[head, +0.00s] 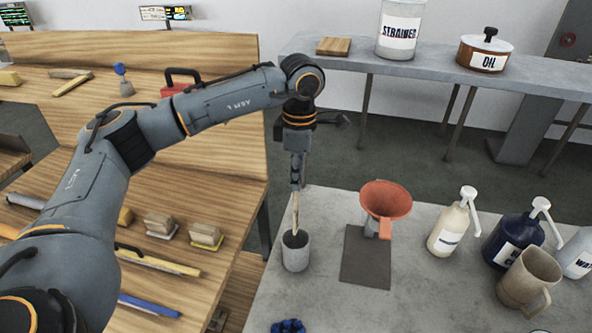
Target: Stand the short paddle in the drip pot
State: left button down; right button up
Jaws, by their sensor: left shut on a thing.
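A short, light wooden paddle (295,212) is held nearly upright, pointing down. My left gripper (297,183) is shut on its upper end, above the grey table's left part. The drip pot (296,255) seems to be the small grey cylinder standing upright right below, with a dark open mouth. The paddle's lower end overlaps the pot's mouth in the head view; I cannot tell how deep it is inside. My right gripper is not in view.
An orange funnel (386,200) stands right of the pot by a dark mat (366,258). Pump bottles (454,228) and a tan jug (527,278) stand further right on the grey table (420,290). A blue object (288,326) lies in front.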

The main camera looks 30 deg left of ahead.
aim_at(296, 209)
pick_arm(q)
jog(key=shift+f, duration=0.55)
jog(key=shift+s+f+b, duration=0.15)
jog(key=shift+f+b, duration=0.1)
jog(key=shift+b, duration=0.1)
notch_tip(296, 209, down, 3)
jog(key=shift+r+b, duration=0.1)
jog(key=shift+b, duration=1.05)
jog(key=shift+f+b, duration=0.5)
jog(key=shift+f, duration=0.2)
notch_tip(296, 209, down, 3)
jog(key=shift+r+b, duration=0.15)
jog(key=shift+b, duration=0.9)
jog(key=shift+f+b, duration=1.2)
jog(key=shift+f, duration=0.35)
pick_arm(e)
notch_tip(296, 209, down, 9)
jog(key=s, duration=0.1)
